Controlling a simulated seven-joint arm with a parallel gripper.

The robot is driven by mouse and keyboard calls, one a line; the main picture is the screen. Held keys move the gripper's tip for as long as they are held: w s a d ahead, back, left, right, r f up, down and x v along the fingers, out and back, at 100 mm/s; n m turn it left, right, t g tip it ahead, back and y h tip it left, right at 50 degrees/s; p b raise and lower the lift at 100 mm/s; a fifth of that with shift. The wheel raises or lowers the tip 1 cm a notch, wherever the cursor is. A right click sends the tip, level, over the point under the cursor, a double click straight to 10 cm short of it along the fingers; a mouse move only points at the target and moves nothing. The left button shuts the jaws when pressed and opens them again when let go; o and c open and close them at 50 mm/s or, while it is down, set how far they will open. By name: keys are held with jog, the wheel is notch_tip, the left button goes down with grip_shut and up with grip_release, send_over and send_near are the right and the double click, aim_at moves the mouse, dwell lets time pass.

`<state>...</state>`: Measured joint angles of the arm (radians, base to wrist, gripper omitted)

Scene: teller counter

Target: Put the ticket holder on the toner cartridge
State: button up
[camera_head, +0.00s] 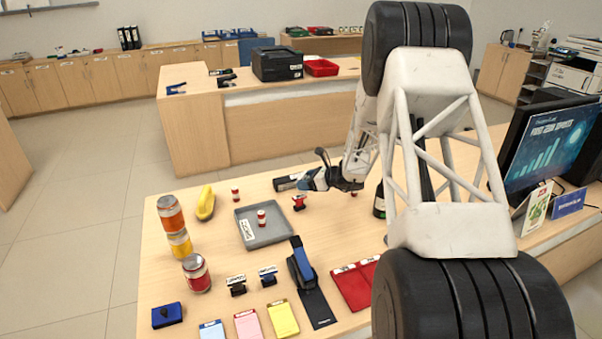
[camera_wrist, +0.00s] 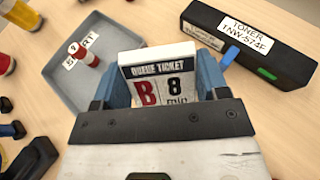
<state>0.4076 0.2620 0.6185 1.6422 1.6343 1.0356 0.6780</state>
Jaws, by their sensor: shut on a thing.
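The ticket holder (camera_wrist: 155,72) is a small white block with a "QUEUE TICKET" face, showing a red B and a black 8. My gripper (camera_wrist: 160,80) is shut on it, with blue fingers on both sides, in the wrist view. In the head view my gripper (camera_head: 316,181) is above the counter, and the ticket holder cannot be made out there. The toner cartridge (camera_wrist: 245,62) is a long black box with a white "TONER TNW-574F" label, lying right of the ticket holder in the wrist view. In the head view the toner cartridge (camera_head: 284,184) is partly hidden behind my gripper.
A grey tray (camera_head: 246,240) with a red-and-white piece (camera_head: 262,218) lies left of my gripper. A small red stamp (camera_head: 299,202) stands close below it.

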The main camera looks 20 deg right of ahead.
jog(key=w+d, duration=0.1)
jog(key=w, duration=0.3)
jog(key=w+d+f, duration=0.1)
jog(key=w, duration=0.4)
jog(key=w+d, duration=0.1)
jog(key=w, duration=0.3)
jog(key=shift+w+d+f, duration=0.1)
jog(key=shift+w+f, duration=0.05)
jog(key=shift+w, duration=0.25)
jog(key=shift+f, duration=1.75)
jog(key=shift+f, duration=0.15)
jog(key=o, duration=0.9)
jog(key=shift+s+d+r, duration=0.1)
jog(key=shift+s+r, duration=0.05)
jog(key=shift+r, duration=0.05)
jog(key=v, duration=1.1)
jog(key=shift+s+d, duration=0.25)
